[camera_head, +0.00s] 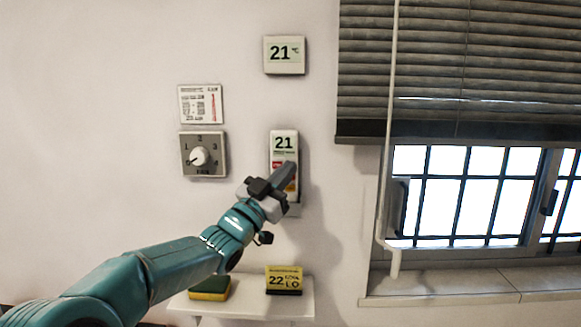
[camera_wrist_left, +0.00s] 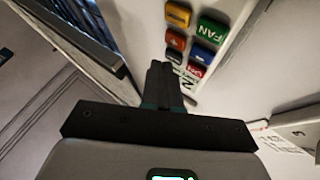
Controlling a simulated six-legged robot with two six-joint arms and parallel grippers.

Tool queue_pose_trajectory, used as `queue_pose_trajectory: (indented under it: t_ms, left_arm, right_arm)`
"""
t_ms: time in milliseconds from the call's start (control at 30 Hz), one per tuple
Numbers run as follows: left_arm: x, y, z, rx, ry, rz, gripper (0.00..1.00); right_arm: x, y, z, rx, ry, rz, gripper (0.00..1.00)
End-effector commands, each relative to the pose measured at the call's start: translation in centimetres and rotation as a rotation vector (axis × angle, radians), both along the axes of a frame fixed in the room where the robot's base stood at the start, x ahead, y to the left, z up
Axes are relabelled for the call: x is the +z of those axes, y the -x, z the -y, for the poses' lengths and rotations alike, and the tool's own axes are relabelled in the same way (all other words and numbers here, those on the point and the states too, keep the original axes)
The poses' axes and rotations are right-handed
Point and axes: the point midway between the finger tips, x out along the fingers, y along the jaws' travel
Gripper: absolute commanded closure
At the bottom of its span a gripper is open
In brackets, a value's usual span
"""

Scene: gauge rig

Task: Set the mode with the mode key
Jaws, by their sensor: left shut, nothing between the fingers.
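A white wall controller (camera_head: 283,141) with a display reading 21 hangs upright on the wall. In the left wrist view its keys appear turned: a yellow key (camera_wrist_left: 178,16), a green FAN key (camera_wrist_left: 211,29), an orange-red key (camera_wrist_left: 175,40), a blue key (camera_wrist_left: 203,54) and a red key (camera_wrist_left: 195,70). I cannot make out which is the mode key. My left gripper (camera_head: 289,170) is shut and empty in front of the controller, covering part of its keys. Its fingertips (camera_wrist_left: 164,66) are close to the orange-red key; contact cannot be told. My right gripper is out of view.
A 21 °C display (camera_head: 284,55) hangs above. A dial (camera_head: 199,157) and a printed card (camera_head: 201,104) are to the left. A window with a blind (camera_head: 455,80) is to the right.

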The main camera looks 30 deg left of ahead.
Motion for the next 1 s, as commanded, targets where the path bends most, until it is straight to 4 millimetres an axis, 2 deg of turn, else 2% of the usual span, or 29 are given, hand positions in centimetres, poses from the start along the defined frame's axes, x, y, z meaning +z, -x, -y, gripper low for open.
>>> queue_pose_trajectory:
  t_ms: [1000]
  left_arm:
    - [0.02, -0.74, -0.45, 0.000, 0.000, 0.000, 1.00]
  right_arm:
    - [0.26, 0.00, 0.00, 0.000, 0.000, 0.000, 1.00]
